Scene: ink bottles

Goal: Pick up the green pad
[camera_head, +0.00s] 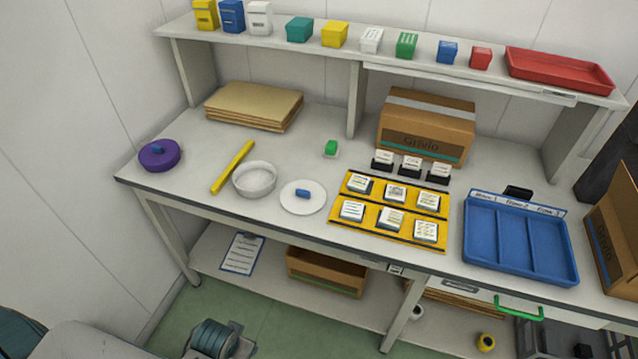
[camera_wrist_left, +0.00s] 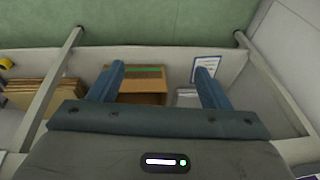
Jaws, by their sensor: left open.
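Behind the fingers are the lower shelf and the floor, and the green pad is not in that view. My right gripper is not in view.
A white dish (camera_head: 255,180), yellow rod (camera_head: 233,167) and white disc with a blue knob (camera_head: 303,198) lie in front of the pad. A purple round thing (camera_head: 159,157) is at left. The yellow rack (camera_head: 389,222) and blue tray (camera_head: 520,240) are right. The upper shelf hangs behind.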

